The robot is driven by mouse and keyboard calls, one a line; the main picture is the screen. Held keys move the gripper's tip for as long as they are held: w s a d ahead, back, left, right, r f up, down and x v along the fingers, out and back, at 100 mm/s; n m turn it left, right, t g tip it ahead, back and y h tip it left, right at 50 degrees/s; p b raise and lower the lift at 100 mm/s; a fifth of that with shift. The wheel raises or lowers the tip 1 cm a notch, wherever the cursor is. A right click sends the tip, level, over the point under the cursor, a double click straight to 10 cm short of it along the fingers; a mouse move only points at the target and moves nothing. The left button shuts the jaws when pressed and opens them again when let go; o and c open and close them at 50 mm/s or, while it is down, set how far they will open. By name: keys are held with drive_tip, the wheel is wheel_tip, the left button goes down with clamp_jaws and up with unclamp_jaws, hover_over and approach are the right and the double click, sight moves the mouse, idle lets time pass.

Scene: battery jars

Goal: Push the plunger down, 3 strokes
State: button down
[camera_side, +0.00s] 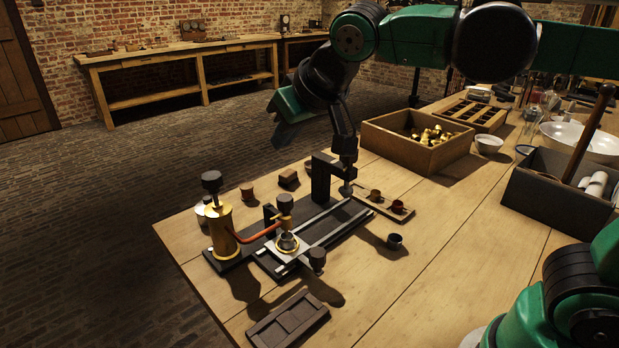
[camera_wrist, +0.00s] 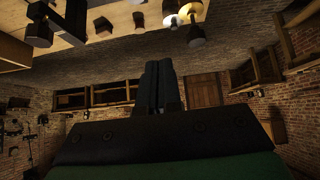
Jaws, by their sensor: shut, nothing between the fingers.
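The brass pump cylinder (camera_side: 222,232) stands upright at the left end of a dark base on the table. Its plunger has a black knob (camera_side: 212,182), raised above the cylinder top. In the wrist view a brass body with a black knob (camera_wrist: 195,37) shows at the top edge, apparently the same pump.
A copper pipe (camera_side: 254,233) runs from the pump to a fitting with a second black knob (camera_side: 285,203). A black upright bracket (camera_side: 321,180) stands close to my gripper. A wooden box (camera_side: 416,142) of brass pieces and a grey bin (camera_side: 553,198) stand right. The front right tabletop is mostly clear.

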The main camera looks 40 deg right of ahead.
drive_tip(key=w+a+r, duration=0.3)
drive_tip(key=a+r, duration=0.2)
drive_tip(key=shift+w+a+t, duration=0.25)
drive_tip(key=shift+a+t, duration=0.1)
drive_tip(key=shift+t, duration=0.05)
drive_tip(key=shift+f, duration=0.1)
hover_over(208, 172)
drive_tip(key=s, duration=0.3)
wheel_tip(208, 172, down, 7)
wheel_tip(208, 172, down, 3)
drive_tip(key=shift+w, duration=0.15)
drive_tip(key=shift+f, duration=0.55)
